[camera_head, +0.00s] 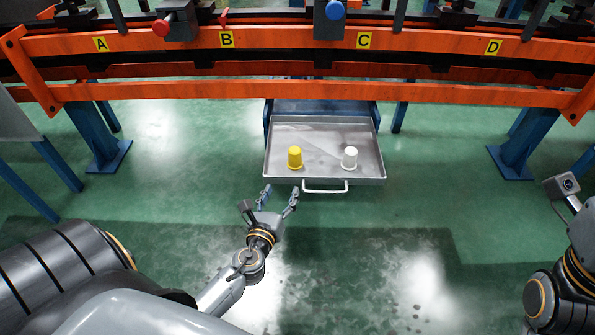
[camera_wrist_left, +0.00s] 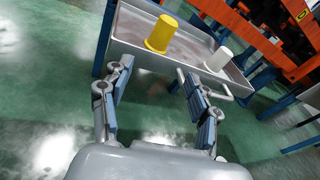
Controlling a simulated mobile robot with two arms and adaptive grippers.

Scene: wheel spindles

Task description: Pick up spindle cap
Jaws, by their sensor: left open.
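A yellow spindle cap (camera_head: 295,157) stands upright on the left side of a grey metal tray (camera_head: 325,130). A white spindle cap (camera_head: 349,157) stands upright on the right side of the same tray. Both caps also show in the left wrist view, the yellow one (camera_wrist_left: 161,34) nearer the middle and the white one (camera_wrist_left: 217,60) to its right. My left gripper (camera_head: 279,192) is open and empty, just short of the tray's front edge and below the yellow cap in the head view. In the left wrist view its fingers (camera_wrist_left: 160,82) are spread apart. My right gripper's fingers are not visible.
The tray has a front handle (camera_head: 325,190). An orange rail (camera_head: 290,94) with yellow labels A to D crosses behind it. A red knob (camera_head: 160,27) and a blue knob (camera_head: 335,9) sit above the rail. Green floor around the tray is clear.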

